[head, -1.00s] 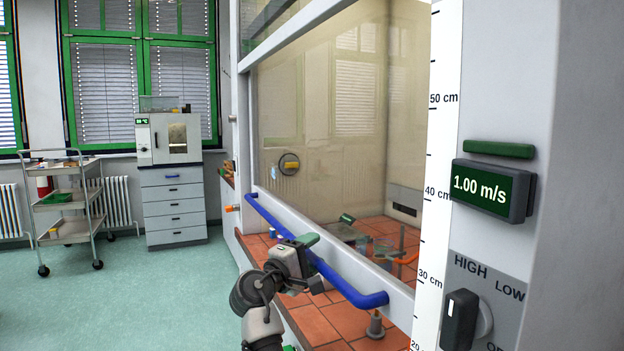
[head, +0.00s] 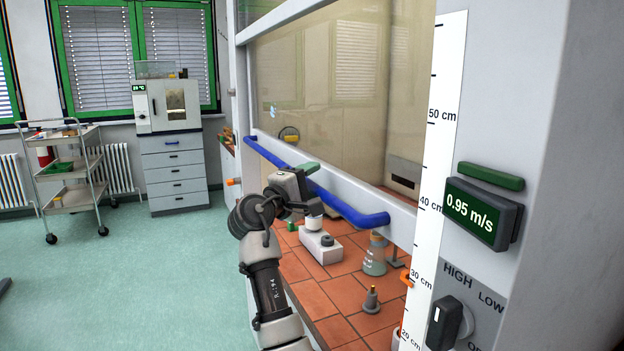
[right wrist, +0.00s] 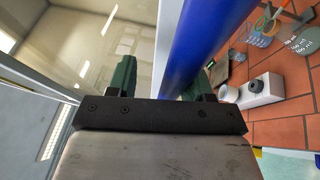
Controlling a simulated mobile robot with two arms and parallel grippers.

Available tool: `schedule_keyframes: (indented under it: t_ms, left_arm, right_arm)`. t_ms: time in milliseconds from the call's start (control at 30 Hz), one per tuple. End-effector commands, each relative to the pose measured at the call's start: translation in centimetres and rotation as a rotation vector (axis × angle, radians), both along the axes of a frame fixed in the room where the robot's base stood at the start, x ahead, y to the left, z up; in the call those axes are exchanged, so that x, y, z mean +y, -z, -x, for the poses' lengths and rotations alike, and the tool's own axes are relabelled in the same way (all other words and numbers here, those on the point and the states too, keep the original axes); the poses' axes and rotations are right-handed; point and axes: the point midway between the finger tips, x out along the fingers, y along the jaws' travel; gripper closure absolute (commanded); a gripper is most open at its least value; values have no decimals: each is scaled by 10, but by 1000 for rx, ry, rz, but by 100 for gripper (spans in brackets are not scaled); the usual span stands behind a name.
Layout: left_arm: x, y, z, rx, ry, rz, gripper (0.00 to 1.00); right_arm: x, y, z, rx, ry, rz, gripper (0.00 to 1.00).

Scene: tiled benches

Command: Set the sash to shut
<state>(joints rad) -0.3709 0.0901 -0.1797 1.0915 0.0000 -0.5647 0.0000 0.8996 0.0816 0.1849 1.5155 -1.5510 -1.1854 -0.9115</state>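The fume hood sash (head: 325,95) is a tall glass pane with a white lower frame, standing partly raised above the tiled bench. My right gripper (head: 310,187) is at the handle's middle. In the right wrist view its green fingers (right wrist: 163,78) stand apart, with the blue handle (right wrist: 205,45) between them, close to the right finger; a gap shows beside the left finger. My left gripper is out of view.
The airflow display (head: 470,213) reads 0.95 m/s. A trolley (head: 62,180) and drawer cabinet (head: 175,175) stand left; floor between is clear.

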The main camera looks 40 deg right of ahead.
Motion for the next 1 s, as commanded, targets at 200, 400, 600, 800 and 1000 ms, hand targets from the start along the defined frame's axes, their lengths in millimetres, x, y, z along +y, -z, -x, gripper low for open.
schedule_keyframes:
  t_ms: [200,400,600,800,1000]
  left_arm:
    - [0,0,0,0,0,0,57]
    - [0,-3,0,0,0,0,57]
    - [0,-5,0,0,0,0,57]
    - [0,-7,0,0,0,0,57]
    - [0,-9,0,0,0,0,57]
  right_arm:
    - [2,-1,0,-1,-1,2,51]
    - [15,-4,1,-1,-1,3,51]
    - [29,-7,2,-2,-2,2,51]
    - [44,-10,4,-3,-4,4,51]
    - [57,-11,5,-1,-2,2,51]
